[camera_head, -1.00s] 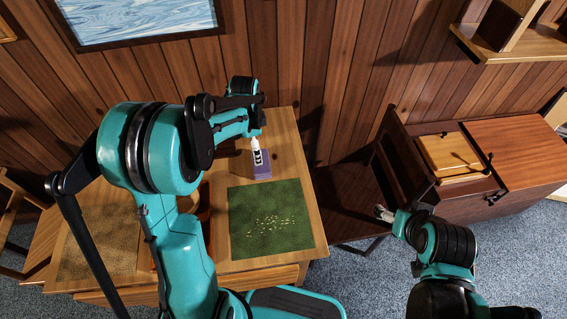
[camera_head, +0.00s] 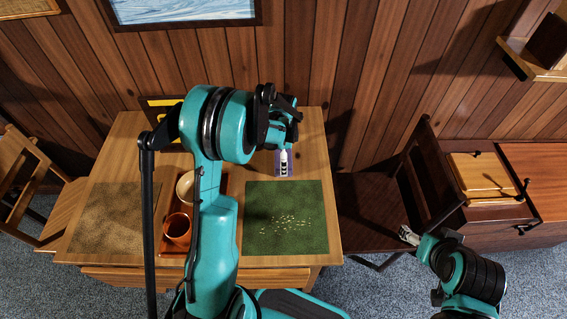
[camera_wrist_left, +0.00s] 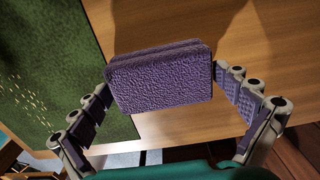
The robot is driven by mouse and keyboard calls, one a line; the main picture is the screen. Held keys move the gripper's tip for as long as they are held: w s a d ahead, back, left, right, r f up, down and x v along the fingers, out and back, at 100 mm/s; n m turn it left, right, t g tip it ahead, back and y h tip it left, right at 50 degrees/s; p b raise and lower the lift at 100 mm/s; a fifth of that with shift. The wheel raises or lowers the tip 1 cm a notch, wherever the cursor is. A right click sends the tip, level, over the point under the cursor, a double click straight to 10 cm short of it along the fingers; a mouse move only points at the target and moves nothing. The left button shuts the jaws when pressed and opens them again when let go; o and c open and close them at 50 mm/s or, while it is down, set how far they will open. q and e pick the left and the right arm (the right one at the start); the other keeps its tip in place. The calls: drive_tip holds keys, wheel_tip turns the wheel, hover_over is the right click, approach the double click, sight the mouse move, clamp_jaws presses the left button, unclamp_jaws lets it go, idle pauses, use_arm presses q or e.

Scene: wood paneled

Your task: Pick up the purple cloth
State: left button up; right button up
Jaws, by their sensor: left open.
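The purple cloth (camera_wrist_left: 160,78) is a thick folded block in the left wrist view, between the two fingers of my left gripper (camera_wrist_left: 160,97). The fingers are spread, with one on each side of the cloth. In the head view my left gripper (camera_head: 283,161) is over the back of the table, beyond the green mat, and largely hides the cloth. My right gripper (camera_head: 408,236) is far from it, at the right; its jaws are too small to judge.
The green mat (camera_head: 300,240) with pale specks lies on the wooden table (camera_head: 332,225). A tray (camera_head: 222,184) with a bowl (camera_head: 185,186) and an orange-brown cup (camera_head: 177,228) is to the left, partly behind my arm. A dark chair (camera_head: 370,205) stands right of the table.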

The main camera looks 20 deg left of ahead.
use_arm(q)
drive_tip(key=shift+r, duration=0.1)
drive_tip(key=c, duration=0.8)
drive_tip(key=shift+r, duration=0.15)
drive_tip(key=shift+r, duration=0.25)
wheel_tip(320, 180, up, 4)
drive_tip(key=shift+r+p, duration=0.1)
drive_tip(key=shift+p, duration=1.15)
drive_tip(key=s+d+r+p, duration=0.1)
drive_tip(key=d+r, duration=0.1)
drive_tip(key=d, duration=0.1)
drive_tip(key=s+d+r+p, duration=0.1)
drive_tip(key=d+r, duration=0.1)
drive_tip(key=d, duration=0.2)
drive_tip(key=s+d+r+p, duration=0.1)
drive_tip(key=d+r, duration=0.1)
drive_tip(key=d, duration=0.2)
drive_tip(key=shift+s+d, duration=0.1)
drive_tip(key=shift+s, duration=0.1)
